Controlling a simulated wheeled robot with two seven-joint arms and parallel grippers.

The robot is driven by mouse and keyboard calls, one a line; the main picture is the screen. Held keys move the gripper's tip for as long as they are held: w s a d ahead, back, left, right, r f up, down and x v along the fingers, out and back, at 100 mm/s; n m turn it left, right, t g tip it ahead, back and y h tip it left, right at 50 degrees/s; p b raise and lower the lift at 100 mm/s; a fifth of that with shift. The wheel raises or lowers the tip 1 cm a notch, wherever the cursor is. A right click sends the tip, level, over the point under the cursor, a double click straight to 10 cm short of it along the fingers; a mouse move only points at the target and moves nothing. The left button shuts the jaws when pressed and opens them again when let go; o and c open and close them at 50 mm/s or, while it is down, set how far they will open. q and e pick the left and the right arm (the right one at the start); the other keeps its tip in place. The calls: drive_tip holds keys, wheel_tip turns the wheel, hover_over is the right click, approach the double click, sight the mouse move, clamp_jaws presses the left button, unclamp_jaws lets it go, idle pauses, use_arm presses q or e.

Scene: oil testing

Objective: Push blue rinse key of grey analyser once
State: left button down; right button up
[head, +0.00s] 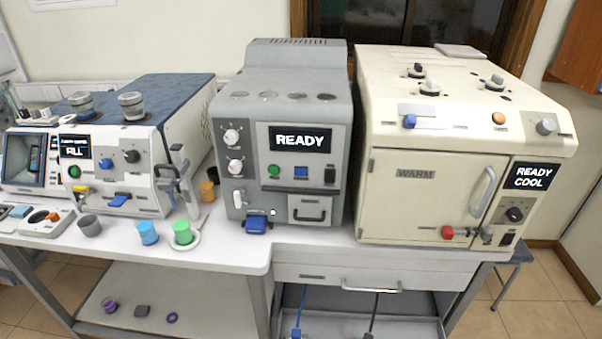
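The grey analyser (258,137) stands on the bench in the middle of the head view, its front facing me. Its display (300,139) reads READY. Below the display is a small blue square key (301,172), with a round green button (273,171) to its left and a black switch (330,175) to its right. The lettering by the keys is too small to read. A larger blue lever or tab (256,225) sticks out at the analyser's bottom front. Neither of my grippers is in view.
A cream oven-like machine (432,195) stands close on the right, its display reading READY COOL. A white-and-blue machine (130,165) stands on the left. Blue (148,233) and green (183,233) cups stand at the bench front. Bench space before the analyser is narrow.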

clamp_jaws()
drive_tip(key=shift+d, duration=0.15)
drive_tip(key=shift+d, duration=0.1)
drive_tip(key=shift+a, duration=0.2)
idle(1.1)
